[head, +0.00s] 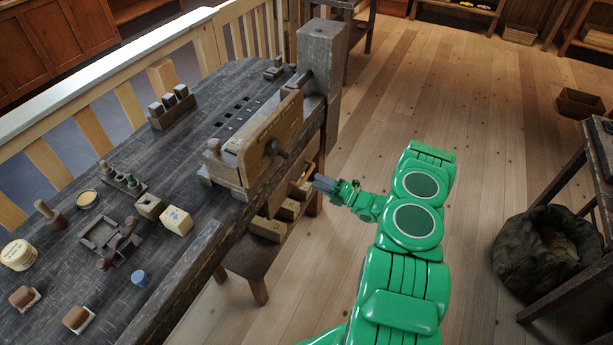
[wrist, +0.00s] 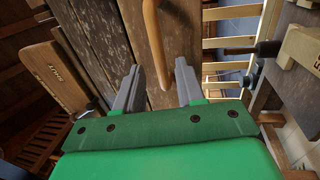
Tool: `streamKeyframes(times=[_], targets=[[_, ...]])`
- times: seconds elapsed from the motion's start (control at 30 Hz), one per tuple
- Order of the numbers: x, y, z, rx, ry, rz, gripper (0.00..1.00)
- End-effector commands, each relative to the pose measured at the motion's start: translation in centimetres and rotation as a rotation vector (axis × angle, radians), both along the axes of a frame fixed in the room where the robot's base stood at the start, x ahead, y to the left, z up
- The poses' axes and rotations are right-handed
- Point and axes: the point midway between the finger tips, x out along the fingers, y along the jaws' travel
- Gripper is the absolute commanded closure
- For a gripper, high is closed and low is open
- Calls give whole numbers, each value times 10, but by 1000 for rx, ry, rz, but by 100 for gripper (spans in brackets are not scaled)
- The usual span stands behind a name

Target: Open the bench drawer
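A wooden vise jaw (head: 270,138) with a handle juts from the bench side, close above my gripper. Wooden boxes (head: 268,228) sit under the bench top. Small tools and blocks lie on top. A dark sack (head: 540,250) stands at right. The floor between is clear.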

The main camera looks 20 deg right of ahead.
Motion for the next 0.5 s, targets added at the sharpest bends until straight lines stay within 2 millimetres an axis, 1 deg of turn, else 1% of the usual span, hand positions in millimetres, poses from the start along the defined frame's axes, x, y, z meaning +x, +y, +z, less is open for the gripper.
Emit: streamKeyframes(times=[0.03,0.23,0.4,0.5], targets=[[5,6,2,0,0,2,62],[24,26,7,1,0,3,62],[36,36,10,1,-1,0,62],[39,40,11,1,0,1,62]])
